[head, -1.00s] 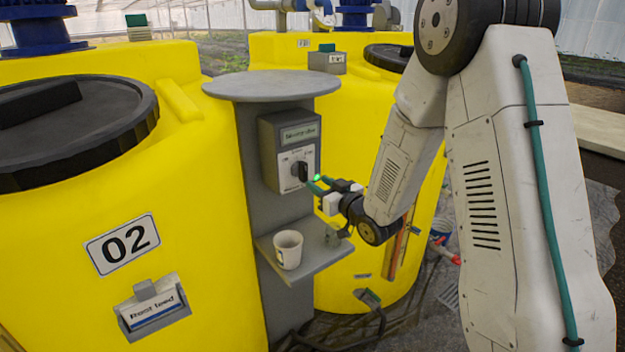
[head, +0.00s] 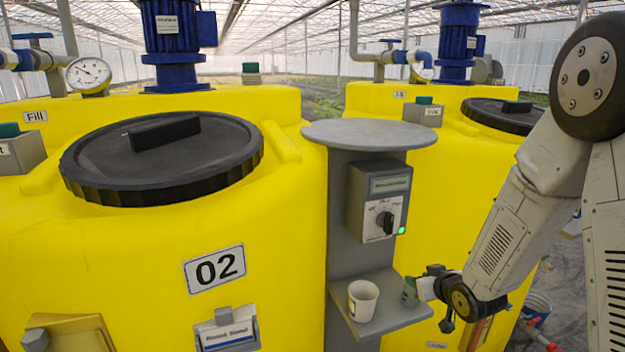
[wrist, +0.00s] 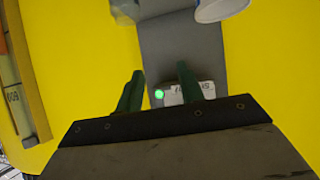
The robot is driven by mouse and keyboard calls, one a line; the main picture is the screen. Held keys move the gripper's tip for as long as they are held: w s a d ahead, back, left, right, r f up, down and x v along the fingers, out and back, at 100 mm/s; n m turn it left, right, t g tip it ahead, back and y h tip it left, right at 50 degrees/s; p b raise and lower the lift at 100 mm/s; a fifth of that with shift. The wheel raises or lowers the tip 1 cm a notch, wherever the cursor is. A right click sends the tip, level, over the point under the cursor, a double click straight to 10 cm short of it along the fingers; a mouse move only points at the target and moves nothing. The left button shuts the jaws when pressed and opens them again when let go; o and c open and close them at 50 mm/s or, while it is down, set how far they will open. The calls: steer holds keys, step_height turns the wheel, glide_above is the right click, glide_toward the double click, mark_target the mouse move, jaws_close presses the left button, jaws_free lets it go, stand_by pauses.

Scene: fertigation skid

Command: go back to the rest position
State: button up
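My gripper (wrist: 158,88) shows in the wrist view with its two green fingers apart and nothing between them. Beyond the fingertips is the grey control box (wrist: 200,90) with its lit green lamp (wrist: 159,94). In the head view my gripper (head: 430,287) is at the right side of the small shelf, below the control box (head: 362,210), clear of its black knob (head: 387,223). The fingertips are hard to make out there.
A white cup (head: 363,300) and a small grey-green object (head: 410,292) stand on the shelf (head: 375,325), close to my gripper. Yellow tanks (head: 290,230) flank the grey post. A round grey plate (head: 368,134) tops the post.

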steer(key=s+d+r+m+g+h, duration=0.15)
steer(key=s+g, duration=0.25)
steer(key=s, duration=0.4)
steer(key=s+d+r+m+g+h, duration=0.1)
steer(key=s+r+g+h, duration=0.2)
steer(key=s, duration=0.4)
steer(key=s+a+r+g+y, duration=0.1)
steer(key=s+a+r, duration=0.1)
steer(key=s+r, duration=0.6)
steer(key=s+a+r+g+y, duration=0.1)
steer(key=s+a+r+g, duration=0.1)
steer(key=s+r, duration=0.6)
steer(key=shift+s+a+r+g, duration=0.25)
steer(key=shift+s+a, duration=0.5)
steer(key=shift+s, duration=2.35)
steer(key=shift+y, duration=0.25)
